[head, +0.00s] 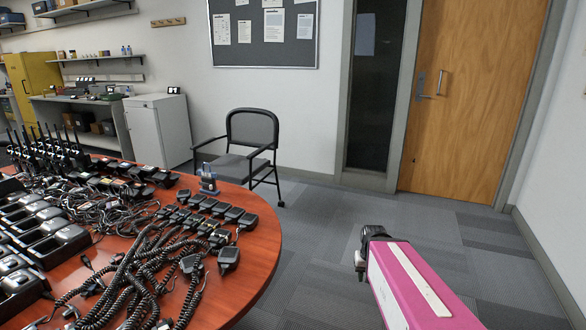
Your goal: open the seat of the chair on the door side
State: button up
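A grey chair (252,128) with a black frame and armrests stands upright beyond the round table, near the wall between the cabinet and the door. Its seat (232,166) looks bare; the table edge partly hides the chair's lower left side. The wooden door (468,95) is shut, to the right of the chair. My pink arm reaches in from the bottom right. The dark end of it (370,248), which seems to be my gripper, is over the carpet, right of the table and well apart from the chair. Its fingers are not clear.
The round wooden table (262,250) fills the lower left, covered with several coiled-cord microphones (150,275), handheld radios (50,150) and chargers (45,235). A white cabinet (160,130) is behind. Carpet (330,215) between table and door is clear.

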aim_at(236, 168)
jog(key=i+u, duration=0.15)
jog(key=i, duration=0.35)
jog(key=i+l+u, duration=0.1)
jog(key=i, duration=0.4)
jog(key=i+l+u, duration=0.15)
jog(key=i, duration=0.3)
jog(key=u, duration=1)
jog(key=i+l+u, duration=0.1)
jog(key=i+l, duration=0.3)
jog(key=i, duration=0.3)
jog(key=i+l, duration=0.45)
jog(key=i, duration=0.2)
jog(key=i+l+u, duration=0.15)
jog(key=i+l, duration=0.25)
jog(key=i, duration=0.25)
jog(key=l, duration=0.25)
jog(key=i, duration=0.05)
